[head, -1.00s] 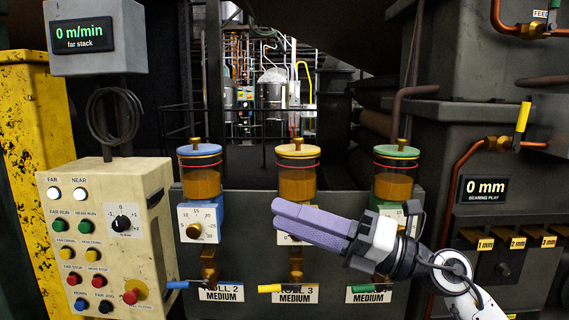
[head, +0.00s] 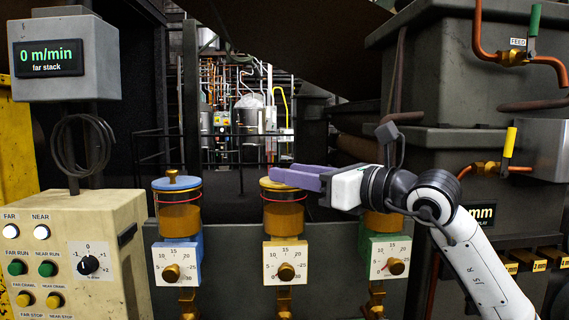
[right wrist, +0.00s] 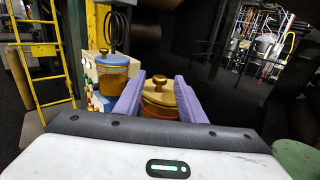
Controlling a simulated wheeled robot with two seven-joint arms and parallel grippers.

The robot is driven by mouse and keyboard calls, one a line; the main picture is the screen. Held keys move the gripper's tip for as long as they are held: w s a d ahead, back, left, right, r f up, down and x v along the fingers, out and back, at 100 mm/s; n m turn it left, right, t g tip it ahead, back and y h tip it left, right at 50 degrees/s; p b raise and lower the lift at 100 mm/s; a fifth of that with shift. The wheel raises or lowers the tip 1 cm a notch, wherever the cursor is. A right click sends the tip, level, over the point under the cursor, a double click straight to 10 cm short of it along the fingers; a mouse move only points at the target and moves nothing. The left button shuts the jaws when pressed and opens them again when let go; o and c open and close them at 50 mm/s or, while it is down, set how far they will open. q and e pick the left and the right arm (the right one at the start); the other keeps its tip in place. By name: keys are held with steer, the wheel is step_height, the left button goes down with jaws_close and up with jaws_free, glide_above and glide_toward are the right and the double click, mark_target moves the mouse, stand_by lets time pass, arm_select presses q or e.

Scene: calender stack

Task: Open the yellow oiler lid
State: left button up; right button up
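The yellow oiler (head: 284,218) is the middle of three amber oilers, above a white dial plate. Its yellow lid (head: 268,184) lies flat on top. My right gripper (head: 293,176) reaches in from the right at lid height, and its purple fingers hide part of the lid and its knob in the head view. In the right wrist view the fingers stand apart, one on each side of the yellow lid (right wrist: 158,98) and its brass knob (right wrist: 158,83). No finger is seen closed on the knob; whether a finger touches the lid rim I cannot tell. My left gripper is out of view.
The blue-lidded oiler (head: 178,212) stands to the left. The green oiler (head: 383,225) stands to the right, its top hidden by my right arm. A beige control box (head: 110,240) is at the left; pipes and a valve (head: 512,58) are at the right.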

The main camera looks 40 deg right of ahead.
steer(key=shift+x, duration=1.05)
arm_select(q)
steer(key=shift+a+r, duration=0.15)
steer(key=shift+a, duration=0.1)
arm_select(e)
steer(key=shift+w+a, duration=0.1)
steer(key=shift+w, duration=0.15)
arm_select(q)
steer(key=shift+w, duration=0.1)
arm_select(e)
jaws_close()
arm_select(q)
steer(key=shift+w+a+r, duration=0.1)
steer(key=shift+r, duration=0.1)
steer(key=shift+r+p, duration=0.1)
steer(key=shift+p, duration=0.2)
